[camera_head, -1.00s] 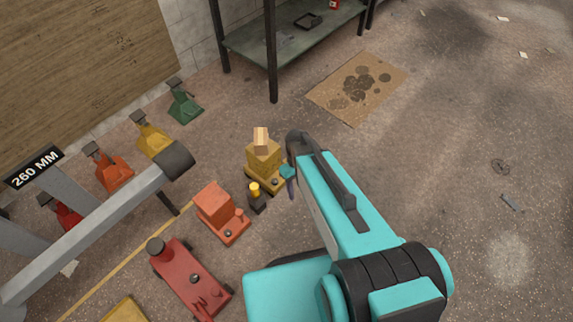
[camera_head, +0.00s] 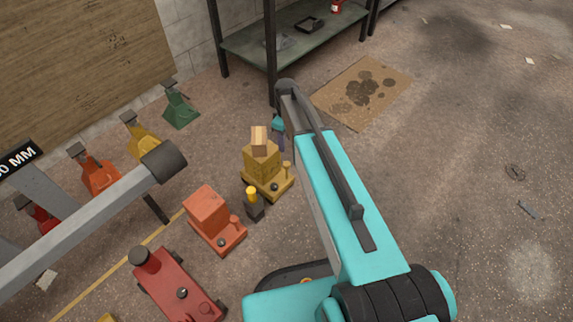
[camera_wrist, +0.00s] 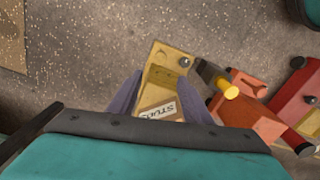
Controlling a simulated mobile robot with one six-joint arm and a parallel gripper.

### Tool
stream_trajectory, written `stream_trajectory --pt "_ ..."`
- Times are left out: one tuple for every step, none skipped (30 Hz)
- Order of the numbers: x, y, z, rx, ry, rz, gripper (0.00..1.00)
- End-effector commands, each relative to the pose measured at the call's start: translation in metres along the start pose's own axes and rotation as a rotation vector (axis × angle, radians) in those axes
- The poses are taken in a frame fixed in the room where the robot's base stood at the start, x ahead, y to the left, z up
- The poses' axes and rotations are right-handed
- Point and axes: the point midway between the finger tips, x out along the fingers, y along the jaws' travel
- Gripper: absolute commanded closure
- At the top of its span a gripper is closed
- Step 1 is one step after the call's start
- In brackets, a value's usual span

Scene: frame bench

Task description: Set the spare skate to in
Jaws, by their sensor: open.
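My gripper (camera_wrist: 160,92) is open, one finger on each side of that body in the picture; contact cannot be told. In the head view my gripper (camera_head: 280,134) is just behind and right of the wooden block, mostly hidden by my arm. No marking shows which skate is the spare.
A black post with a yellow cap (camera_head: 253,203) stands close by the yellow unit. Orange (camera_head: 215,222) and red (camera_head: 178,285) units stand nearer. A grey beam (camera_head: 85,220) crosses the left. A shelf (camera_head: 290,45) stands behind. The floor at right is mostly clear.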

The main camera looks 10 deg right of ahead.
Motion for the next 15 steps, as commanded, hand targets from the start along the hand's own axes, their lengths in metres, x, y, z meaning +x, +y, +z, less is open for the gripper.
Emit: stream_trajectory --pt "-0.0005 0.0006 -0.0003 -0.001 0.0 0.0 0.55" --pt "-0.0008 0.0005 -0.0002 -0.002 0.0 0.001 0.55" --pt "-0.001 0.0004 0.0 -0.001 0.0 0.0 0.55" --pt "-0.001 0.0003 0.0001 -0.001 0.0 0.0 0.55" --pt "-0.001 0.0003 0.0002 -0.001 0.0 0.0 0.55" --pt "-0.0009 0.0003 0.0002 0.0 0.0 0.0 0.55" --pt "-0.0008 0.0003 0.0003 0.0 0.0 0.0 0.55" --pt "-0.0008 0.0003 0.0003 0.0 0.0 0.0 0.55" --pt "-0.0005 0.0003 0.0004 0.0 0.0 0.0 0.55" --pt "-0.0001 0.0003 0.0004 0.001 0.0 0.0 0.55" --pt "0.0005 0.0003 0.0004 0.001 0.0 0.0 0.55" --pt "0.0017 0.0003 0.0005 0.001 0.0 0.0 0.55" --pt "0.0028 0.0003 0.0005 0.001 0.0 0.0 0.55" --pt "0.0043 0.0003 0.0005 0.001 -0.001 -0.001 0.55" --pt "0.0067 0.0003 0.0006 0.001 -0.001 -0.001 0.55"
